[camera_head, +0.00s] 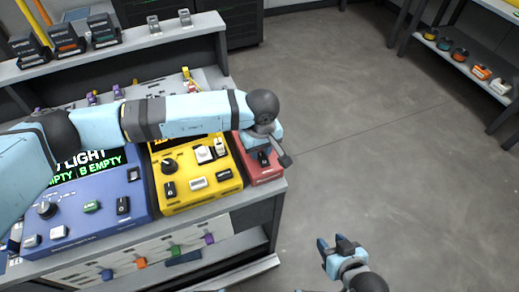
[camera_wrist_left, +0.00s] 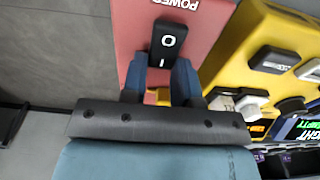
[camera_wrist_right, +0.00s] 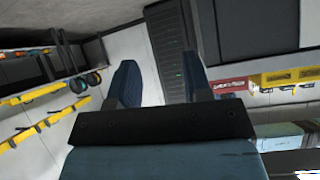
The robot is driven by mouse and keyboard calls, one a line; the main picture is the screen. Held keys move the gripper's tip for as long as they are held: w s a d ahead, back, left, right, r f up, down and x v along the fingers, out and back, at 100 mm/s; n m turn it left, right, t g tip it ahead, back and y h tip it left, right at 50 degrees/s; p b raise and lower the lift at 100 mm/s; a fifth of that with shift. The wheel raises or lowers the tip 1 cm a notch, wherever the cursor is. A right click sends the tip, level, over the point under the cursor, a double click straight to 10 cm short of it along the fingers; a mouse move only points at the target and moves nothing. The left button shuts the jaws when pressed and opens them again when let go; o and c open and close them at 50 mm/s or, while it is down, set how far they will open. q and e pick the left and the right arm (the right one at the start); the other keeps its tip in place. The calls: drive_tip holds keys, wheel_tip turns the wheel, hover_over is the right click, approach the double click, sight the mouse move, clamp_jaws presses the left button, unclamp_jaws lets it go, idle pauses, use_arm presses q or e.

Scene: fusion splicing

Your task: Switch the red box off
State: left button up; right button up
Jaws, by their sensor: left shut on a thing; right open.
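The red box (camera_head: 268,175) sits at the right end of the bench, right of the yellow box. In the left wrist view its red top (camera_wrist_left: 140,25) carries the word POWER and a black rocker switch (camera_wrist_left: 168,40) marked O and I. My left gripper (camera_wrist_left: 160,70) is over the box, its two blue fingers on either side of the switch's near end, shut on it. In the head view the left wrist partly hides the box. My right gripper (camera_head: 333,243) is open and empty over the floor, right of the bench.
The yellow box (camera_head: 195,190) with several switches stands close beside the red box. A blue box (camera_head: 100,215) with a lit display is further left. A shelf (camera_head: 140,40) runs behind them. Open floor (camera_head: 380,150) lies to the right.

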use_arm(q)
drive_tip(key=shift+f+t+b, duration=0.2)
drive_tip(key=shift+t+b, duration=0.2)
drive_tip(key=shift+b, duration=0.25)
drive_tip(key=shift+s+d+r+t+y+b, duration=0.1)
drive_tip(key=shift+s+r+t+y+b, duration=0.1)
drive_tip(key=shift+t+y+b, duration=0.45)
drive_tip(key=shift+r+t+b, duration=0.25)
drive_tip(key=shift+b, duration=0.1)
use_arm(e)
drive_tip(key=shift+w+f, duration=0.3)
drive_tip(key=shift+f, duration=0.35)
use_arm(q)
drive_tip(key=o, duration=0.9)
use_arm(e)
drive_tip(key=shift+a, duration=0.1)
use_arm(q)
drive_tip(key=v, duration=1.3)
drive_tip(key=shift+s+r, duration=0.1)
drive_tip(key=shift+r, duration=0.3)
drive_tip(key=shift+s+f, duration=0.1)
use_arm(e)
drive_tip(key=shift+s, duration=0.1)
